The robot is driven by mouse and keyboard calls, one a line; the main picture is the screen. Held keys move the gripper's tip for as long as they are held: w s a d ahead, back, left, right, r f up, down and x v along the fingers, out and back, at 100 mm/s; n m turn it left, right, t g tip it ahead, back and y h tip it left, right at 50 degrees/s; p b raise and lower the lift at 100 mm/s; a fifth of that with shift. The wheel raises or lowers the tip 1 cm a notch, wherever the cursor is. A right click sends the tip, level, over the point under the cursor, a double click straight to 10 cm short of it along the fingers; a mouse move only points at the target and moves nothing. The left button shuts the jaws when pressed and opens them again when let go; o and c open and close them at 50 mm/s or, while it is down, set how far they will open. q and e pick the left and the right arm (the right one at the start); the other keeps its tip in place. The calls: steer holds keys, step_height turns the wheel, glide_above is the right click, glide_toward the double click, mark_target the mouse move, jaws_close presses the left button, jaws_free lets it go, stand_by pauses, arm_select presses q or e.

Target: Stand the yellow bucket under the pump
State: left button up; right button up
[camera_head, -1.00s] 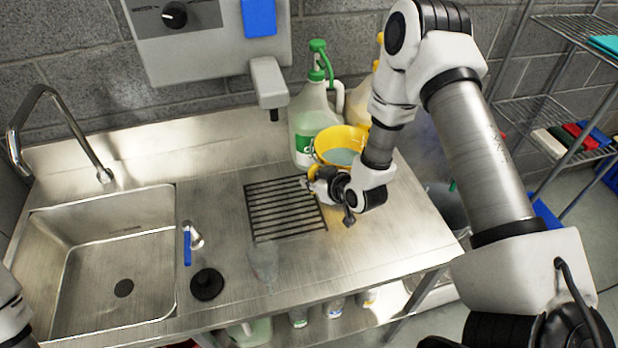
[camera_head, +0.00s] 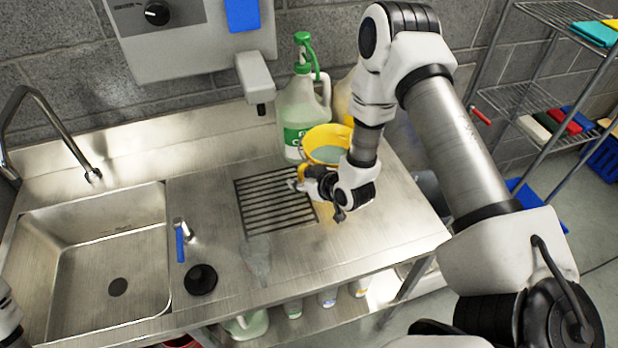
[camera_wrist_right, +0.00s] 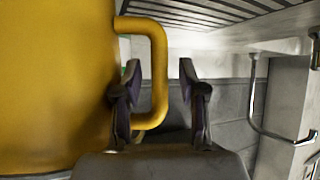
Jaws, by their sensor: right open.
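The yellow bucket (camera_head: 311,158) stands upright on the steel counter, right of the slatted grate, with something pale blue-green inside. In the right wrist view its yellow wall (camera_wrist_right: 55,90) fills the left side. Its handle (camera_wrist_right: 158,80) lies between the fingers of my right gripper (camera_wrist_right: 160,66), which are open. In the head view the right gripper (camera_head: 301,183) is at the bucket's front side, and the wrist hides part of the bucket. The grey wall dispenser, apparently the pump (camera_head: 254,76), overhangs the counter, left of the bucket. My left gripper is out of view; only a bit of that arm shows.
A jug with a green pump top (camera_head: 299,115) stands behind the bucket, another yellowish jug beside it. The grate (camera_head: 275,202) is clear. A sink (camera_head: 100,260), blue-handled valve (camera_head: 180,244) and black round piece (camera_head: 200,280) lie left. Wire shelves (camera_head: 520,97) stand right.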

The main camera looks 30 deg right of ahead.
steer(key=b+v, duration=0.1)
steer(key=v, duration=1)
steer(key=shift+s+r+b, duration=0.2)
steer(key=shift+s+b, duration=0.1)
steer(key=shift+b, duration=0.05)
